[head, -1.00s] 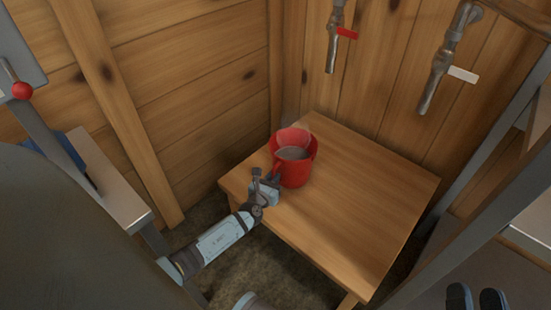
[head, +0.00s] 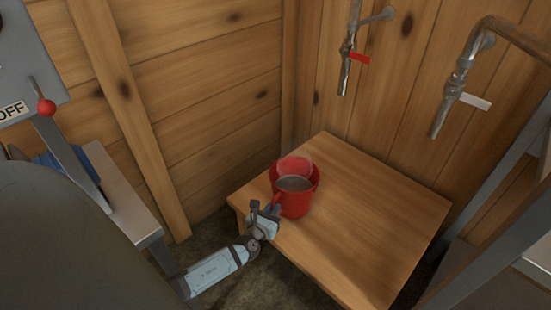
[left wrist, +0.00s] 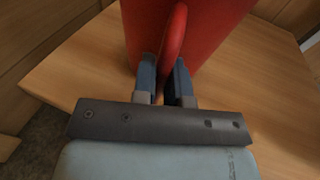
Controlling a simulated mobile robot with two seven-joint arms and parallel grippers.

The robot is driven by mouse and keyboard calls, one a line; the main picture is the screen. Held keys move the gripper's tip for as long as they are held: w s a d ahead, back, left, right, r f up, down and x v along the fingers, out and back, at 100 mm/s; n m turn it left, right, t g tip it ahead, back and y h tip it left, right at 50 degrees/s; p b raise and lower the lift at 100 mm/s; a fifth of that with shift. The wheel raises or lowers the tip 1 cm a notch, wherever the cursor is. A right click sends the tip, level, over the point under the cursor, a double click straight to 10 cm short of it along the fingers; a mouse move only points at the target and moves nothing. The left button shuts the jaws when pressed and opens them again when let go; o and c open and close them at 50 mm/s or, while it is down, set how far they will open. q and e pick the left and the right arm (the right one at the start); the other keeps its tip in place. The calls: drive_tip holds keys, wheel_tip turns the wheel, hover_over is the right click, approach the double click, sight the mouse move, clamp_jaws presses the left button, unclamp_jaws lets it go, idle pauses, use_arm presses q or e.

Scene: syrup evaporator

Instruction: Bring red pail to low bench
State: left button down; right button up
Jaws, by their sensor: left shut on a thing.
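The red pail (head: 296,201) stands upright at the left corner of the low wooden bench (head: 365,225). It holds a greyish liquid, and faint steam shows above it. My left gripper (head: 265,217) is at the pail's near left side. In the left wrist view my left gripper (left wrist: 166,82) is shut on the pail's handle (left wrist: 174,45), with one finger on each side. The red pail (left wrist: 215,25) fills the top of that view, with the bench top (left wrist: 75,75) around it. The pail's base is hidden there. My right gripper is not in view.
A pipe with a red-handled valve (head: 357,58) and one with a white-handled valve (head: 473,101) hang on the plank wall behind the bench. A metal counter (head: 130,212) and red-knobbed lever (head: 46,107) are at left. The bench's right part is bare.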

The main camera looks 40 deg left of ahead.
use_arm(q)
drive_tip(key=shift+v, duration=1.6)
drive_tip(key=shift+f, duration=0.15)
drive_tip(key=shift+d, duration=0.9)
drive_tip(key=c, duration=1.1)
unclamp_jaws()
